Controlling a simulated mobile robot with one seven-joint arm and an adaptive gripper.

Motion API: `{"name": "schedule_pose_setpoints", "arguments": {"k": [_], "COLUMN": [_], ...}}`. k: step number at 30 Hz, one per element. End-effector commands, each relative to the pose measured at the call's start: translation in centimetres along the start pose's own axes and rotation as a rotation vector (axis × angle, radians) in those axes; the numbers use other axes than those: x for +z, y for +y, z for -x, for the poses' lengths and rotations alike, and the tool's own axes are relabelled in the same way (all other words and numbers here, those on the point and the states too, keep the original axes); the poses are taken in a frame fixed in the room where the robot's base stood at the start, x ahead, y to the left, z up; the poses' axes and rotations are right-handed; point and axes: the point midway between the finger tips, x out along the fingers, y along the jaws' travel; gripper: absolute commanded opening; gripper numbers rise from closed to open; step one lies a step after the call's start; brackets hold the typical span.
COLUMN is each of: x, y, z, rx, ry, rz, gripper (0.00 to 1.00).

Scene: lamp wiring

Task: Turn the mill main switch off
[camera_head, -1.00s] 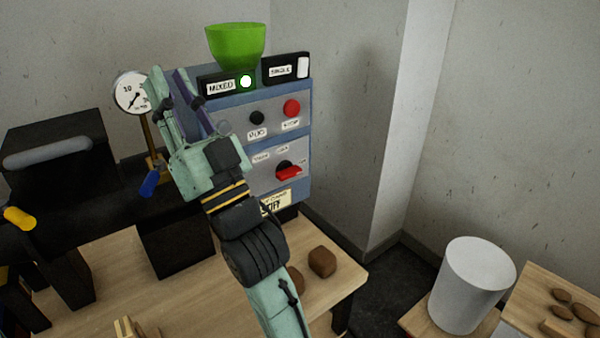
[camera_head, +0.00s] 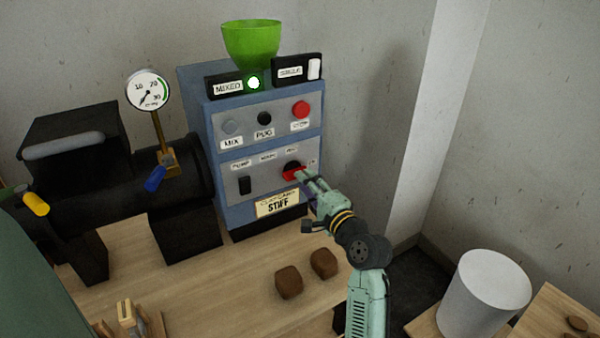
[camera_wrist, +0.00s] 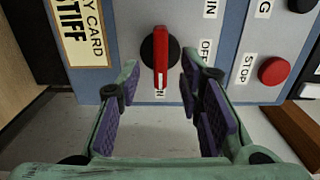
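The mill main switch (camera_head: 293,170) is a red handle on a round black base, low on the front panel of the blue mill cabinet (camera_head: 214,150). In the wrist view the red handle (camera_wrist: 161,55) points its white-marked end at the ON label. The OFF label (camera_wrist: 205,50) sits to the side of the dial. My gripper (camera_head: 308,180) is in front of the switch, coming from the lower right. In the wrist view my gripper (camera_wrist: 160,68) is open, its purple-padded fingers on either side of the handle with a gap on both sides.
Above are the red stop button (camera_head: 300,108), black pug button (camera_head: 264,118) and grey mix button (camera_head: 229,127). A black pump switch (camera_head: 245,185) is left of the main switch. A pressure gauge (camera_head: 148,90) and two brown lumps (camera_head: 289,281) are nearby. The green light (camera_head: 254,83) glows.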

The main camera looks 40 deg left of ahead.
Motion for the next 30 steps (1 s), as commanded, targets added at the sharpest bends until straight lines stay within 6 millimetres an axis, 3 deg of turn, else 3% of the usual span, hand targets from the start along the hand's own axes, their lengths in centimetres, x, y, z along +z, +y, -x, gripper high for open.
{"name": "schedule_pose_setpoints", "arguments": {"k": [7,19,30], "x": [0.0,0.0,0.0], "y": [-0.1,0.0,0.0], "z": [-3.4,-4.1,-4.1], "rx": [0.0,-0.001,-0.001], "ry": [0.0,0.001,0.001], "rz": [0.002,0.003,0.003], "gripper": [0.33,0.33,0.08]}}
